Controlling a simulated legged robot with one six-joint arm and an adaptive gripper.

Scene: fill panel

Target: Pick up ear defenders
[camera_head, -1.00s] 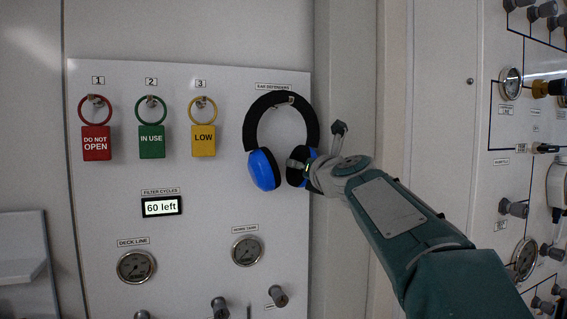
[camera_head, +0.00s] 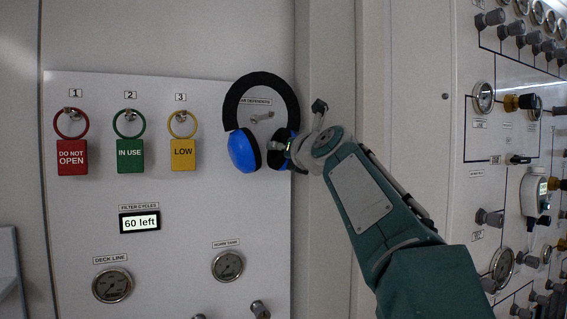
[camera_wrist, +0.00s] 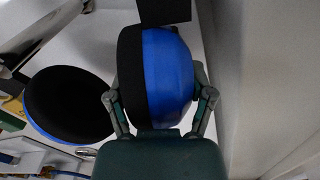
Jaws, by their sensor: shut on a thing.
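The ear defenders (camera_head: 242,152) have a black headband and two blue cups with black cushions. In the head view their band arches above the peg (camera_head: 263,118) under the ear defenders label, and the band no longer rests on it. My gripper (camera_head: 284,147) is shut on the right cup. In the wrist view the two fingers (camera_wrist: 160,104) are on either side of that cup (camera_wrist: 167,75). The other cup (camera_wrist: 68,104) hangs free at the left. The inner sides of the fingertips are partly hidden.
Red (camera_head: 71,157), green (camera_head: 130,155) and yellow (camera_head: 183,154) tags hang on pegs to the left. Gauges (camera_head: 113,285) and knobs sit below. A wall corner lies close right of my gripper, with a panel of valves (camera_head: 490,217) beyond.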

